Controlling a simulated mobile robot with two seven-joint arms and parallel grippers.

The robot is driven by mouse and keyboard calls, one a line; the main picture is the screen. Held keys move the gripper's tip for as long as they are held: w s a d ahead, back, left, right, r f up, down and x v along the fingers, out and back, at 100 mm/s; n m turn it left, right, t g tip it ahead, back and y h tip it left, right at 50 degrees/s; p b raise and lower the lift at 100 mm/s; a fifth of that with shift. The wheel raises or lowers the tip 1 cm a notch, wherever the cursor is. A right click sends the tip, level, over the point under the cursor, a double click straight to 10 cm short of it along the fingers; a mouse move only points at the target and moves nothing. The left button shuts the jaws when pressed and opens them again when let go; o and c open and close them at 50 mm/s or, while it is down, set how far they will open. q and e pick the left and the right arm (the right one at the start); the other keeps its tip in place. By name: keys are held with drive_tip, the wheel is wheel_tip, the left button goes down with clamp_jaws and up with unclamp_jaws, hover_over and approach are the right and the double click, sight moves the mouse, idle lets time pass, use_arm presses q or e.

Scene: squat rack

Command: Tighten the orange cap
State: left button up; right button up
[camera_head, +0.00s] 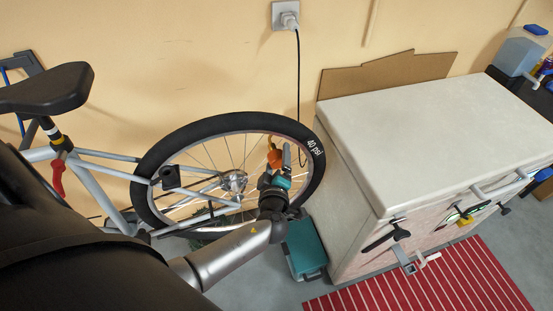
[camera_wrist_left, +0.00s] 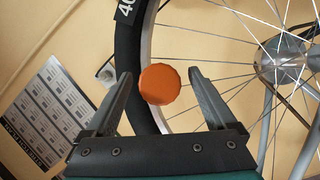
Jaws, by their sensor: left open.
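The orange cap (camera_wrist_left: 160,84) is round with a ridged edge and shows in front of the bicycle wheel's rim and tyre (camera_wrist_left: 130,50) in the left wrist view. It also shows in the head view (camera_head: 274,158), at the right part of the wheel, partly hidden by my gripper. My left gripper (camera_wrist_left: 157,97) is open, with one finger on each side of the cap. I see gaps between the cap and both fingers. In the head view my left gripper (camera_head: 283,165) is at the wheel's right side. My right gripper is not in view.
The bicycle (camera_head: 85,180) stands against the wall at left. A white-topped cabinet (camera_head: 430,130) stands at right, with a red striped mat (camera_head: 430,285) before it. A teal box (camera_head: 306,248) is on the floor beside the cabinet. A cable (camera_head: 298,80) hangs from the wall socket.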

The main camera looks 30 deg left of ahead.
sight(277, 164)
use_arm(q)
drive_tip(key=shift+b+v, duration=0.6)
drive_tip(key=shift+v, duration=2.45)
drive_tip(key=s+d+f+m+g+h+b, duration=0.15)
drive_tip(key=s+f+m+g, duration=0.45)
drive_tip(key=f, duration=0.8)
drive_tip(key=s+f+m+g+h+b, duration=0.1)
drive_tip(key=s+f+m+h+b, duration=0.35)
drive_tip(key=f, duration=0.95)
drive_tip(key=s+d+f+m+g+b, duration=0.1)
drive_tip(key=s+f+m+g, duration=0.1)
drive_tip(key=s+f, duration=0.3)
drive_tip(key=s+d+f+m+g+h, duration=0.1)
drive_tip(key=s+f+m, duration=0.3)
drive_tip(key=s, duration=0.8)
drive_tip(key=s+d+f+m+g+b, duration=0.1)
drive_tip(key=s+d+f+m+g, duration=0.1)
drive_tip(key=s+f, duration=0.4)
drive_tip(key=s+m, duration=0.1)
drive_tip(key=s, duration=0.1)
drive_tip(key=shift+s+d+f+g+h+b, duration=0.2)
drive_tip(key=shift+s+g+h+b, duration=0.1)
drive_tip(key=shift+g, duration=0.1)
